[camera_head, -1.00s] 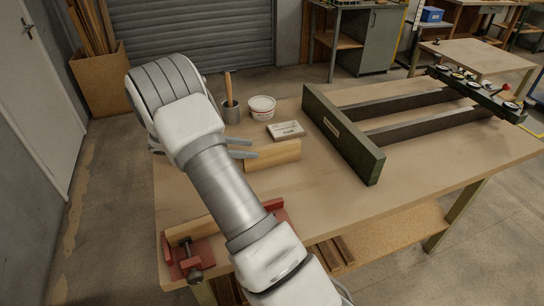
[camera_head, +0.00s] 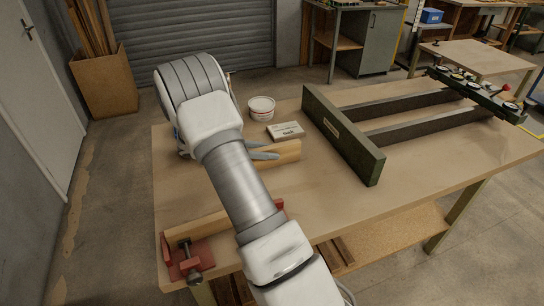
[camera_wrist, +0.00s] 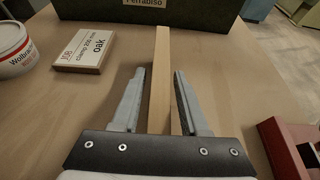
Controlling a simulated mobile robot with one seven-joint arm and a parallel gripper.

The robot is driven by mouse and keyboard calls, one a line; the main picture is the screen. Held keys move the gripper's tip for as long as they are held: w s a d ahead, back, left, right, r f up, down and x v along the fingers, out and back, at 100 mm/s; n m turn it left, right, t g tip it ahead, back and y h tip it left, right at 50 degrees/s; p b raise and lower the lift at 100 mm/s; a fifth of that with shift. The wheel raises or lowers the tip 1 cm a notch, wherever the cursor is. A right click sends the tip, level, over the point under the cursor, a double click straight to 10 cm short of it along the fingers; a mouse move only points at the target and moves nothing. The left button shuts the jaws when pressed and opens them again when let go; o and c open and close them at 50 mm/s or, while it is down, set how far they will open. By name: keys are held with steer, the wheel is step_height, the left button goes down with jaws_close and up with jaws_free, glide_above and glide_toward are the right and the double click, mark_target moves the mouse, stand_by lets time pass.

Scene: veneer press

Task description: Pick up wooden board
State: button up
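A pale wooden board (camera_head: 289,150) stands on its long edge on the workbench, partly hidden behind my arm in the head view. In the wrist view the board (camera_wrist: 161,50) runs away from me between the two fingers. My gripper (camera_head: 277,151) is open, with one finger on each side of the board.
A small oak sign (camera_head: 285,130) and a white tub (camera_head: 262,108) stand behind the board. A dark green press (camera_head: 345,135) stands to the right. A red vise (camera_head: 190,255) holding a wooden strip is at the front left. The bench (camera_head: 330,205) is bare in front.

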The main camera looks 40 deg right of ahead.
jaws_close()
